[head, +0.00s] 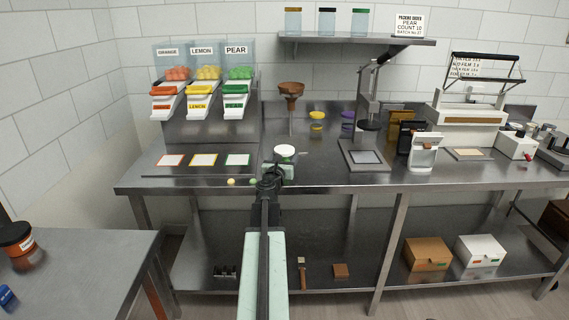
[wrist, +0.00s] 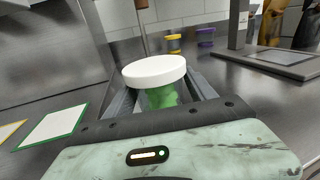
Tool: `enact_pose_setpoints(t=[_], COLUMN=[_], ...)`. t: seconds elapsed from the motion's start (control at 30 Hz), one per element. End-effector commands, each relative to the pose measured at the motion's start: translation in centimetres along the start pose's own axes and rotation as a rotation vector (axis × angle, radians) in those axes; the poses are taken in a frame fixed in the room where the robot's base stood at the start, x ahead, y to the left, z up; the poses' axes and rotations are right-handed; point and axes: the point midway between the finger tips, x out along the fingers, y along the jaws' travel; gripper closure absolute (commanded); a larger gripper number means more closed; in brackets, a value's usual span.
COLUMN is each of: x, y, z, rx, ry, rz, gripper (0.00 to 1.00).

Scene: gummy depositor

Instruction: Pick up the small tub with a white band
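A small tub (head: 285,152) with a broad white lid or band on top stands near the front edge of the steel bench. In the wrist view the tub (wrist: 156,73) looks upright, with green contents under the white top. My gripper (head: 271,180) is at the bench's front edge, close to the tub in the head view. In the wrist view its two fingers are spread, one on each side of the tub's body, below the white top. The fingers look a little apart from the body, but the white top hides part of this.
Yellow tubs (head: 316,121) and purple tubs (head: 347,122) stand farther back. A funnel stand (head: 291,95) is behind the tub. Colour-framed cards (head: 204,160) lie to the left, and a scale-like plate (head: 366,158) is to the right. Two small round sweets (head: 231,182) lie by the front edge.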

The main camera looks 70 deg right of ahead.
Motion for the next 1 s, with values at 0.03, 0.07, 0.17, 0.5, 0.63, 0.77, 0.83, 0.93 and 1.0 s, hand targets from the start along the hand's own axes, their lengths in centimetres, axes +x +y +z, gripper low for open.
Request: enact_pose_setpoints(t=[0.03, 0.07, 0.17, 0.5, 0.63, 0.77, 0.83, 0.93, 1.0], x=[0.0, 0.0, 0.0, 0.0, 0.0, 0.0, 0.0, 0.0, 0.0], y=[0.0, 0.0, 0.0, -0.1, -0.2, -0.3, -0.4, -0.5, -0.6], z=[0.0, 0.0, 0.0, 1.0, 3.0, 5.8, 7.3, 9.2, 10.0], rx=[0.0, 0.0, 0.0, 0.0, 0.0, 0.0, 0.0, 0.0, 0.0], ry=[0.0, 0.0, 0.0, 0.0, 0.0, 0.0, 0.0, 0.0, 0.0], rz=[0.0, 0.0, 0.0, 0.0, 0.0, -0.001, -0.001, -0.001, -0.001], gripper=[0.52, 0.61, 0.82, 0.82, 0.82, 0.82, 0.82, 0.82, 0.82])
